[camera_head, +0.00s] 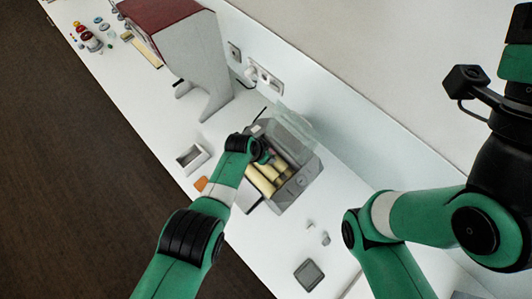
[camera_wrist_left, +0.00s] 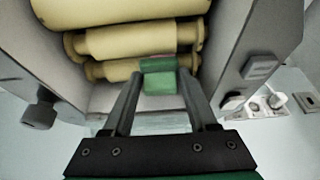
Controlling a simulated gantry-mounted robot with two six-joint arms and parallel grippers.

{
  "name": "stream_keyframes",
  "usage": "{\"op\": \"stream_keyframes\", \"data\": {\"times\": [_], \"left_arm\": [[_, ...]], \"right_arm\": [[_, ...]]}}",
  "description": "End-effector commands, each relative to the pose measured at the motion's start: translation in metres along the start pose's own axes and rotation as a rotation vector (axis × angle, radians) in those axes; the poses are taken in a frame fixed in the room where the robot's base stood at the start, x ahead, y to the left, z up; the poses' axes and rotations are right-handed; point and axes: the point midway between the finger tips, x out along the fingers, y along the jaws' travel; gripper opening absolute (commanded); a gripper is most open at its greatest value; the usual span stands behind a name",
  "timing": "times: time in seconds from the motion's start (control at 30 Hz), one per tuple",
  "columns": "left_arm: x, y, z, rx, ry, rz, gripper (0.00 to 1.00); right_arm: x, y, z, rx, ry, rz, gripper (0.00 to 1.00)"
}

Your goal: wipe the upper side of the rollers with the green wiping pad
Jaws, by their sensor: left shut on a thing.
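The cream rollers (camera_head: 264,177) lie inside the grey mill housing (camera_head: 301,182) in the head view, partly covered by my left arm. In the left wrist view several cream rollers (camera_wrist_left: 140,40) lie across the picture between the grey side walls. My left gripper (camera_wrist_left: 160,92) is shut on the green wiping pad (camera_wrist_left: 159,80). The pad is at the lowest visible roller (camera_wrist_left: 110,68) and overlaps it in the picture; I cannot tell whether it touches. In the head view the pad and the fingertips are hidden behind my left arm. My right gripper is out of view.
A clear raised guard (camera_head: 296,128) stands at the mill's back. A white open box (camera_head: 192,158) and an orange piece (camera_head: 201,183) lie to its left. A grey square tray (camera_head: 309,274) and small white items (camera_head: 318,235) lie in front. A tall grey machine (camera_head: 190,50) stands further back.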

Motion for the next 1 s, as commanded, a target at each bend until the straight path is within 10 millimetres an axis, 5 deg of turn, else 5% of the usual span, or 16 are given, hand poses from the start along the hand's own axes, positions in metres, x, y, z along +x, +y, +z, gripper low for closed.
{"op": "stream_keyframes", "data": {"times": [0.23,0.3,1.0], "left_arm": [[0.014,0.001,-0.009,0.0,-0.003,0.001,0.15],[0.013,0.001,-0.011,0.0,-0.004,0.001,0.07],[0.002,0.002,0.01,-0.002,-0.012,0.005,0.06]], "right_arm": [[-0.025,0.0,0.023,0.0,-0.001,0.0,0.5],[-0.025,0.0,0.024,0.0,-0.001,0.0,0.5],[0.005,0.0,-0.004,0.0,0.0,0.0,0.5]]}}
